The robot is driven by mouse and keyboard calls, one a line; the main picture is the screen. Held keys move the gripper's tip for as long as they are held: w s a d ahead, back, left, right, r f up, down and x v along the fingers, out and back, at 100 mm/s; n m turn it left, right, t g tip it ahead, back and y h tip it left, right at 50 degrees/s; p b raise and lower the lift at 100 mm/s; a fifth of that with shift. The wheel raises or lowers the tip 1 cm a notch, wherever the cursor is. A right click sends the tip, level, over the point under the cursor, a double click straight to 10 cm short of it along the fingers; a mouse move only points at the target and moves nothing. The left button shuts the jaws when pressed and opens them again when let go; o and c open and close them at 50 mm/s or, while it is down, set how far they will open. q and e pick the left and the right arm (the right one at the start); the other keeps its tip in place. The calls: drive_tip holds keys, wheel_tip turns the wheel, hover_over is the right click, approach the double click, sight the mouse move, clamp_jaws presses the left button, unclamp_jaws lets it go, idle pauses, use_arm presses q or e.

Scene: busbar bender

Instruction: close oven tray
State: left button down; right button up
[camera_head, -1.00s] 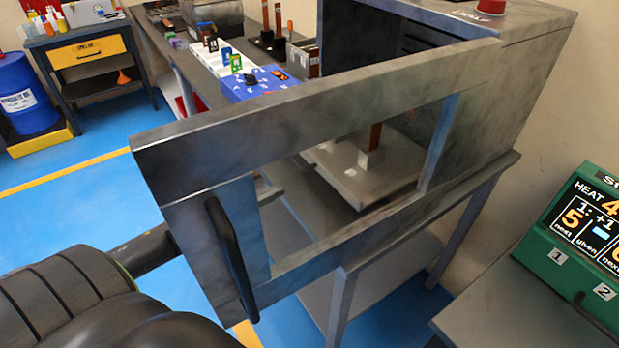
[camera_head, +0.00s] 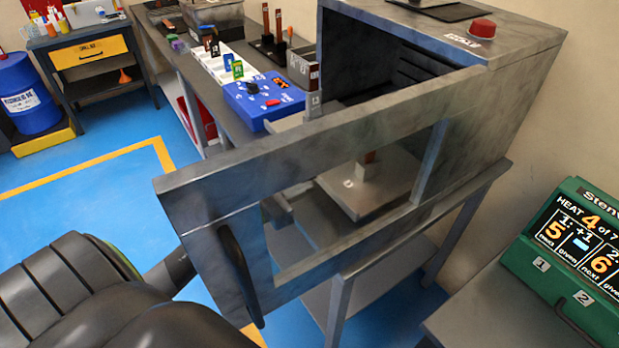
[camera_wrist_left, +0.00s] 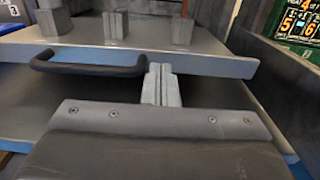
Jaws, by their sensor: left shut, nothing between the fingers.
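The oven (camera_head: 500,90) is a grey metal box with its windowed door (camera_head: 330,150) swung open; the door has a black vertical handle (camera_head: 240,275). The flat grey tray (camera_head: 395,200) shows through the door window, with a block standing on it. In the left wrist view the tray (camera_wrist_left: 225,62) has a black bar handle (camera_wrist_left: 90,68) and several grey blocks on top. My left gripper (camera_wrist_left: 160,75) is shut and empty, its fingertips at the tray's front edge, right of the handle; contact is unclear. In the head view the door partly hides this arm. My right gripper is not in view.
A red button (camera_head: 482,28) sits on the oven top. A long bench with a blue control box (camera_head: 262,98) stands behind the door. A green display unit (camera_head: 570,250) is at right. Blue floor is open at left.

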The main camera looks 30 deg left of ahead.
use_arm(q)
drive_tip(key=shift+x, duration=1.1)
